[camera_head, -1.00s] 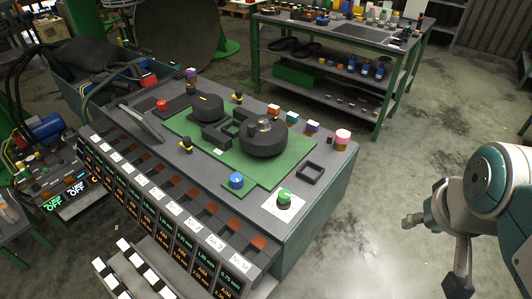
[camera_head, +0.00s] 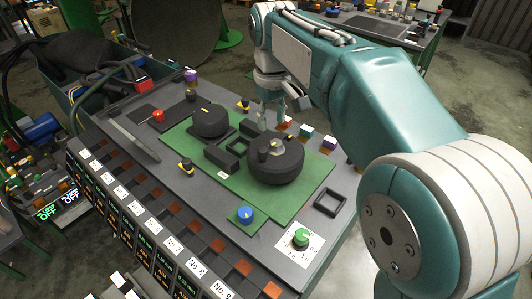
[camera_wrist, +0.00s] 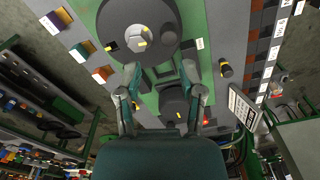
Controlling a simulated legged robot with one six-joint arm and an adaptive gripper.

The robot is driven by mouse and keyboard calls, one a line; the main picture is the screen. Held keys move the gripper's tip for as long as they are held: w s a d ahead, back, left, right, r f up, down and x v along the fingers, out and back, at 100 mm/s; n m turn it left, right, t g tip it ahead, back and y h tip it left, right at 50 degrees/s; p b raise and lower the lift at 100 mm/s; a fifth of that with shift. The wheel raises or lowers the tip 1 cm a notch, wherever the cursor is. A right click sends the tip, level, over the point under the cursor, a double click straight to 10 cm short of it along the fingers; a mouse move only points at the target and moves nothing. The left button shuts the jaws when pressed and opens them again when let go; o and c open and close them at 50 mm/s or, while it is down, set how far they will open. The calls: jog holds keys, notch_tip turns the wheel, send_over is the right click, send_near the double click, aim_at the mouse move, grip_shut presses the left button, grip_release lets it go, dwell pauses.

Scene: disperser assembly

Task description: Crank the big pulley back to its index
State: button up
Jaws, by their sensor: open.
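The big pulley (camera_head: 275,163) is a thick black disc on the green plate (camera_head: 205,177), with a pale metal hub and a small yellow mark on top. It also shows at the top of the wrist view (camera_wrist: 163,22), with the hub and yellow marks. A smaller black pulley (camera_head: 208,123) with a yellow mark sits to its left. My gripper (camera_head: 282,108) hangs over the far side of the bench, behind the big pulley. In the wrist view its two fingers (camera_wrist: 160,70) are spread, with nothing held between them. Whether a fingertip touches anything is unclear.
A blue knob (camera_head: 246,213), a green knob (camera_head: 301,238) and a square black frame (camera_head: 330,202) lie near the front right. A red button (camera_head: 158,115) and a tilted screen (camera_head: 135,140) stand left. Colored blocks (camera_head: 308,131) line the far edge.

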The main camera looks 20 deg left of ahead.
aim_at(264, 150)
jog(key=a+f, duration=0.2)
jog(key=shift+s+a, duration=0.1)
jog(key=shift+a, duration=0.25)
jog(key=f, duration=0.5)
jog(key=d+f, duration=0.1)
jog(key=f, duration=0.2)
jog(key=shift+f, duration=0.1)
jog(key=shift+a+f, duration=0.35)
jog(key=shift+f, duration=0.3)
jog(key=shift+d, duration=0.15)
jog(key=shift+d, duration=0.1)
grip_shut()
